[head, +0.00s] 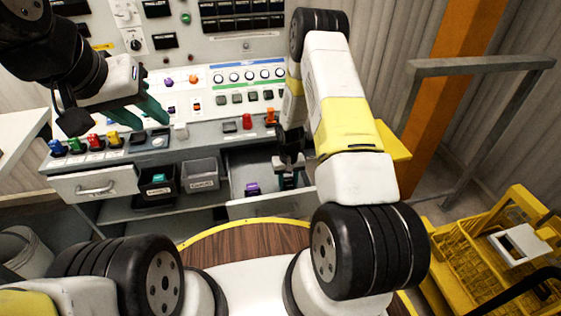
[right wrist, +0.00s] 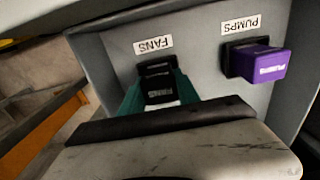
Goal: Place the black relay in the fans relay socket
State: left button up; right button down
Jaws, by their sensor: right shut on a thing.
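In the head view my right gripper (head: 289,172) reaches down into the open drawer (head: 238,170). My left gripper (head: 140,110) is open and empty above the bench.
Coloured relays (head: 96,142) stand along the bench ledge at the left, below the switch panel (head: 240,75). A closed drawer (head: 95,187) is further left. A yellow cart (head: 500,265) stands at the right.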

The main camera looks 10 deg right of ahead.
jog(key=shift+f, duration=0.15)
jog(key=shift+s+f, duration=0.2)
jog(key=shift+f, duration=0.1)
jog(key=c, duration=0.9)
grip_release()
jog(key=shift+s+f, duration=0.1)
jog(key=shift+s, duration=0.05)
notch_tip(320, 180, up, 13)
notch_tip(320, 180, up, 12)
jog(key=t, duration=0.1)
send_over(288, 180)
jog(key=s+r+t, duration=0.1)
jog(key=s+r, duration=0.2)
jog(key=r, duration=0.3)
jog(key=s+r+t, duration=0.1)
jog(key=s+r, duration=0.2)
jog(key=r, duration=0.4)
jog(key=s+r+t, duration=0.1)
jog(key=s+r, duration=0.3)
jog(key=s, duration=0.2)
jog(key=s+a+r+t+y, duration=0.1)
jog(key=s+r, duration=0.3)
jog(key=s, duration=0.2)
jog(key=s+a+r+t+y, duration=0.1)
jog(key=s+r, duration=0.4)
jog(key=s, duration=0.1)
jog(key=shift+s+a, duration=0.1)
